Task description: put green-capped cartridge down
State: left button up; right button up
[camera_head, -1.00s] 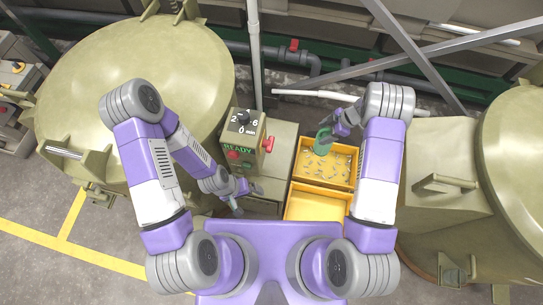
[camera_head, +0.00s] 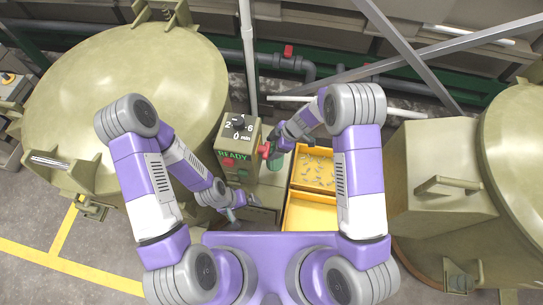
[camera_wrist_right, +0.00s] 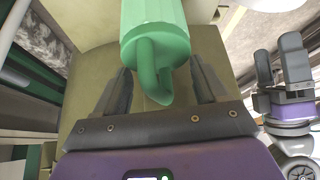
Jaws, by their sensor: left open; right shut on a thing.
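The green-capped cartridge shows in the right wrist view as a ribbed green cap (camera_wrist_right: 155,28) with a hooked handle between my right gripper's fingers (camera_wrist_right: 160,80). In the head view my right gripper (camera_head: 277,147) holds the green cartridge (camera_head: 275,161) over the olive cabinet top, just right of the control box. Its lower end is largely hidden, so I cannot tell whether it touches the surface. My left gripper (camera_head: 243,212) is open and empty, low in front of the cabinet. It also shows at the right of the right wrist view (camera_wrist_right: 284,70).
The control box (camera_head: 236,150) has a dial, a READY display and a red lever (camera_head: 266,149) close to my right gripper. Yellow bins (camera_head: 333,163) stand to the right, the rear one holding small metal parts. Large olive barrels (camera_head: 120,90) flank both sides.

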notch_tip(320, 180, down, 7)
jog(key=b, duration=0.3)
jog(key=shift+a+f, duration=0.1)
jog(key=shift+a, duration=0.1)
jog(key=o, duration=1.7)
